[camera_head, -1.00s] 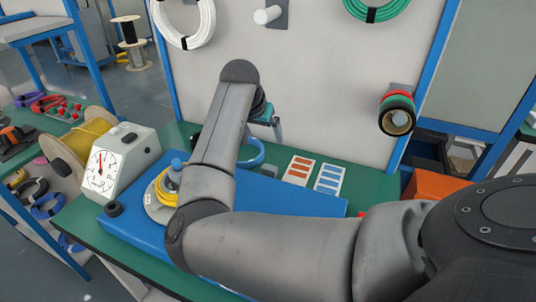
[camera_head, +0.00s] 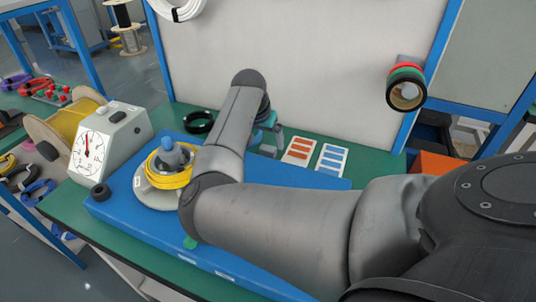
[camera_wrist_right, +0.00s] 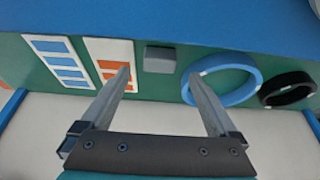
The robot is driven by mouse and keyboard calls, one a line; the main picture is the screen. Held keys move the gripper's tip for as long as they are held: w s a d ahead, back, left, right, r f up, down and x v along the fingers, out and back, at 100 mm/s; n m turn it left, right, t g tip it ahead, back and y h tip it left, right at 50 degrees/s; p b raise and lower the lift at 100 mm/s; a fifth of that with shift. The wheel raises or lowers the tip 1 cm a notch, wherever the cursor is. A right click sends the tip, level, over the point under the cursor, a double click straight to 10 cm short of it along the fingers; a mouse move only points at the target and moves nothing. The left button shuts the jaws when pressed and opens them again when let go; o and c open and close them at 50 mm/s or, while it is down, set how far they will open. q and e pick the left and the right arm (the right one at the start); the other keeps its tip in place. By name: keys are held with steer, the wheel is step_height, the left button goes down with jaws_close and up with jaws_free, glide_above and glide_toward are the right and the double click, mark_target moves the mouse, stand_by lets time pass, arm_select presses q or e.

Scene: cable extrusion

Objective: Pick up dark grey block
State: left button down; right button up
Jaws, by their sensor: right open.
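The dark grey block (camera_wrist_right: 160,58) lies on the green bench strip beside the blue mat in the right wrist view. My right gripper (camera_wrist_right: 159,76) is open, with one finger on each side of the block in the picture. The block shows between and just beyond the fingertips, and nothing is between the jaws. Whether the fingers are level with it I cannot tell. In the head view my right arm hides most of this spot, and the right gripper (camera_head: 270,135) shows only in part behind the arm. My left gripper is not in view.
A blue ring (camera_wrist_right: 243,91) and a black ring (camera_wrist_right: 288,90) lie right of the block in the wrist view. An orange-striped card (camera_wrist_right: 110,66) and a blue-striped card (camera_wrist_right: 63,62) lie left. A dial gauge (camera_head: 100,150) and a yellow cable coil (camera_head: 155,172) stand left.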

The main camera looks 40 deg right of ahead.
mark_target(268, 148)
steer(key=b+x, duration=0.1)
steer(key=x, duration=0.2)
steer(key=shift+s+a, duration=0.1)
steer(key=shift+s, duration=0.1)
steer(key=shift+w+d+f+b, duration=0.15)
steer(key=shift+d+f+b, duration=0.15)
steer(key=shift+f, duration=0.35)
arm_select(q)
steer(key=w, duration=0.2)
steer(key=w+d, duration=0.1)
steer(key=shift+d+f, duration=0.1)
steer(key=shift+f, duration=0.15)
arm_select(e)
steer(key=shift+c, duration=0.3)
steer(key=c, duration=1.4)
